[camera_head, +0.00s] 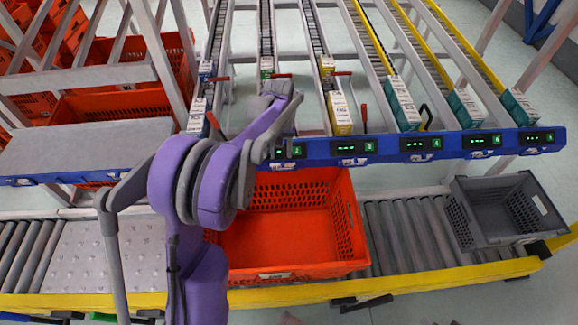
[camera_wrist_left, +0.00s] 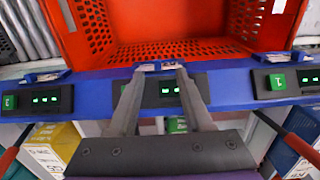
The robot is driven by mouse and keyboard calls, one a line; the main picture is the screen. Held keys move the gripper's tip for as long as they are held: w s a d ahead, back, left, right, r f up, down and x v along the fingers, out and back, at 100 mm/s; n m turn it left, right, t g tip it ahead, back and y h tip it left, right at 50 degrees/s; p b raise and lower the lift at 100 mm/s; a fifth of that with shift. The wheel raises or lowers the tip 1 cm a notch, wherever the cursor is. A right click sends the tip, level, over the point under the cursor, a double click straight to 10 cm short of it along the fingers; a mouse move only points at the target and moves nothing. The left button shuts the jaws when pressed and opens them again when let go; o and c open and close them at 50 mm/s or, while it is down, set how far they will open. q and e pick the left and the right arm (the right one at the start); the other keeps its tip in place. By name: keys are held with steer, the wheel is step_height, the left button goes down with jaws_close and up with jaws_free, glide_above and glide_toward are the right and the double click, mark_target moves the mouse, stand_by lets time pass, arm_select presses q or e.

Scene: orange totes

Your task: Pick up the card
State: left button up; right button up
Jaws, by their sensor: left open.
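A small white card sits in a blue holder (camera_wrist_left: 157,67) on the blue rail, seen between my left fingertips in the left wrist view. Similar cards and holders show along the rail; in the head view one card (camera_head: 281,165) lies below the second display, near my gripper. My left gripper (camera_wrist_left: 161,72) is open, its two grey fingers reaching over the rail and display towards the card. I see no card held. In the head view my purple arm and wrist partly hide the left gripper (camera_head: 266,153). My right gripper is not in view.
The blue rail (camera_head: 379,147) carries several green displays. An empty orange tote (camera_head: 290,240) stands below it on the roller conveyor (camera_head: 408,238). A grey crate (camera_head: 500,237) is at the right. Boxes (camera_head: 403,102) fill sloped lanes behind the rail.

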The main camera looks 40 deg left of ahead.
mark_target(283, 165)
arm_select(q)
steer(key=f, duration=0.7)
steer(key=shift+w+f, duration=0.3)
steer(key=shift+f, duration=0.05)
steer(key=shift+c, duration=0.2)
jaws_close()
